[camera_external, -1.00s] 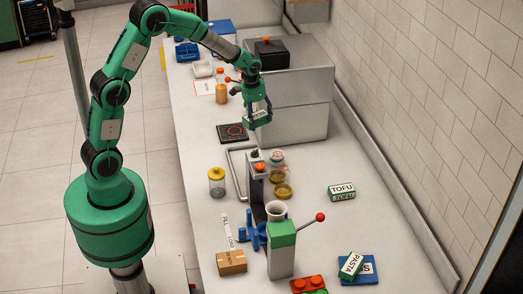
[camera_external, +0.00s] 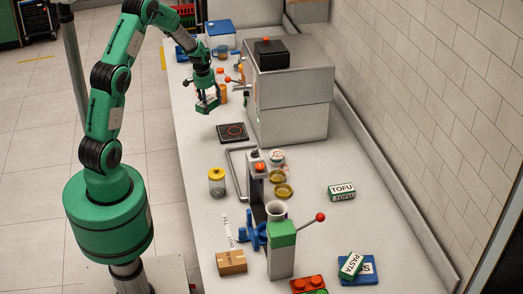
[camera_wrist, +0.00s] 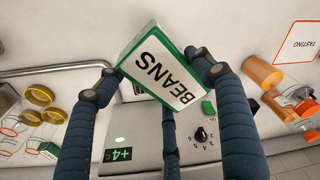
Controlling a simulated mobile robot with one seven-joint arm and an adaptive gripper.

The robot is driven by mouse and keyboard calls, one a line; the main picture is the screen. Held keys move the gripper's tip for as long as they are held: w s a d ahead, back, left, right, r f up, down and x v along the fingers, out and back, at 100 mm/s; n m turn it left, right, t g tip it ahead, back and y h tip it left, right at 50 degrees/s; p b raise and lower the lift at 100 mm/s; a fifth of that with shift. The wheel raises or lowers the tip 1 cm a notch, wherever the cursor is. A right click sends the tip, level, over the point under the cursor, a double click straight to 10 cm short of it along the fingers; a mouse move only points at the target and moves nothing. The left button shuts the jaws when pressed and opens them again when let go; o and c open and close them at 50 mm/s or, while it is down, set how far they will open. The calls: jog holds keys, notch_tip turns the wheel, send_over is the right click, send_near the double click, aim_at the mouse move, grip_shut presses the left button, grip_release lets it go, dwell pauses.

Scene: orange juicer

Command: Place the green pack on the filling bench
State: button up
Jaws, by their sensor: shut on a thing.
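My gripper (camera_external: 206,101) is shut on a green-and-white pack marked BEANS (camera_wrist: 163,68). Its dark blue fingers stand around the pack in the wrist view, where the pack is tilted with its label showing. In the external view, gripper and pack hang over the far left part of the long pale bench (camera_external: 195,165), beyond the black pad (camera_external: 232,132). The pack is small and partly hidden by the fingers there. I cannot tell which part is the filling bench; a strip marked FILL and LOAD (camera_external: 228,231) lies near the front left.
A large grey machine (camera_external: 290,105) stands right of my gripper. Orange containers (camera_wrist: 263,72) and a TASTING card (camera_wrist: 301,42) are near it. A juicer (camera_external: 281,250), jar (camera_external: 217,182), carton (camera_external: 231,262), TOFU pack (camera_external: 341,192) and PASTA pack (camera_external: 351,265) stand nearer.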

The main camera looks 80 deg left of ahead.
jog(key=s+a+f+n, duration=0.2)
jog(key=s+a+f, duration=0.1)
jog(key=s+a, duration=0.1)
jog(key=s+a+f+n, duration=0.1)
jog(key=s+a+f, duration=0.3)
jog(key=a, duration=0.3)
jog(key=s+a+f+n, duration=0.2)
jog(key=s+a+f, duration=0.2)
jog(key=s+a, duration=0.1)
jog(key=shift+s+a+f+n+g, duration=0.15)
jog(key=shift+s+a+n+g, duration=0.15)
jog(key=shift+g, duration=0.1)
send_over(192, 106)
jog(key=shift+f, duration=0.75)
jog(key=shift+d+f, duration=0.1)
jog(key=shift+f, duration=0.05)
jog(key=shift+f, duration=1.65)
jog(key=shift+f, duration=0.1)
jog(key=o, duration=1.3)
